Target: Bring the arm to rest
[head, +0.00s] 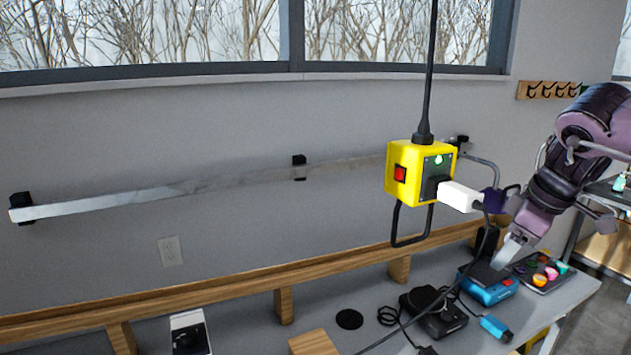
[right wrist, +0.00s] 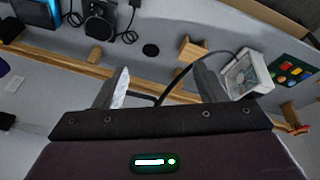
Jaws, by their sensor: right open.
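My right arm comes in from the right in the head view. Its right gripper (head: 507,254) points down, in front of the wall and over the far right part of the bench as seen. In the right wrist view the right gripper (right wrist: 162,85) has its two fingers spread apart with nothing held between them. A yellow power box (head: 408,172) hangs on a black cord left of the arm, with a white plug (head: 460,196) in its side and a small green light on it. My left gripper is in neither view.
The bench (head: 375,335) carries a blue device (head: 488,287), a black device (head: 434,314), a tray of coloured pieces (head: 540,271) and a cable with a blue connector (head: 496,328). A wooden rail (head: 200,288) runs along the back. A metal bar (head: 130,199) is on the wall.

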